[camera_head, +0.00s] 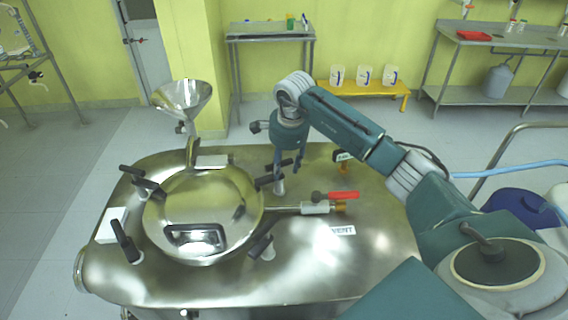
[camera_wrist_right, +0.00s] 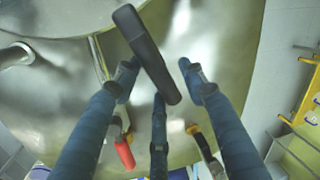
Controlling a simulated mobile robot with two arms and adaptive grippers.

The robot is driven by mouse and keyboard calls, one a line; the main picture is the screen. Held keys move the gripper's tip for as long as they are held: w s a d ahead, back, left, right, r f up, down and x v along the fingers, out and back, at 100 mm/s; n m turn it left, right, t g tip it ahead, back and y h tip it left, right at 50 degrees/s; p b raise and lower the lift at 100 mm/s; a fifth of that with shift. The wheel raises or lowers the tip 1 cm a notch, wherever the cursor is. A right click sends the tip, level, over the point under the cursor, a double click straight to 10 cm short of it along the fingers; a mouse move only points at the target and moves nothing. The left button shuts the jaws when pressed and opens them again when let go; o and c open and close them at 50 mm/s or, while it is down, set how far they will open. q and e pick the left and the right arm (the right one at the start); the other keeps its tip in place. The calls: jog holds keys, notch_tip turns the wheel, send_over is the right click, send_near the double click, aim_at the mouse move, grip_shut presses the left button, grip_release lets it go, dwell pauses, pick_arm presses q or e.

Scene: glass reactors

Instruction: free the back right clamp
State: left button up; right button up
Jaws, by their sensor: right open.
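The back right clamp (camera_head: 272,176) has a black bar handle and sits at the lid's right rear edge. My right gripper (camera_head: 287,168) points down at this clamp, its fingers beside the handle. In the right wrist view the clamp's black handle (camera_wrist_right: 146,50) runs slantwise between the spread fingers of the open gripper (camera_wrist_right: 158,76). I cannot tell whether any finger touches it. The round steel lid (camera_head: 190,245) lies on the vessel. My left gripper is out of view.
Other black-handled clamps stand at the back left (camera_head: 143,182), front left (camera_head: 125,241) and front right (camera_head: 262,246). A red-handled valve (camera_head: 335,197) lies right of the lid. A steel funnel (camera_head: 182,97) stands behind. The vessel top is clear near the VENT label (camera_head: 342,230).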

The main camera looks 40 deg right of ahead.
jog(key=shift+c, duration=0.5)
grip_shut()
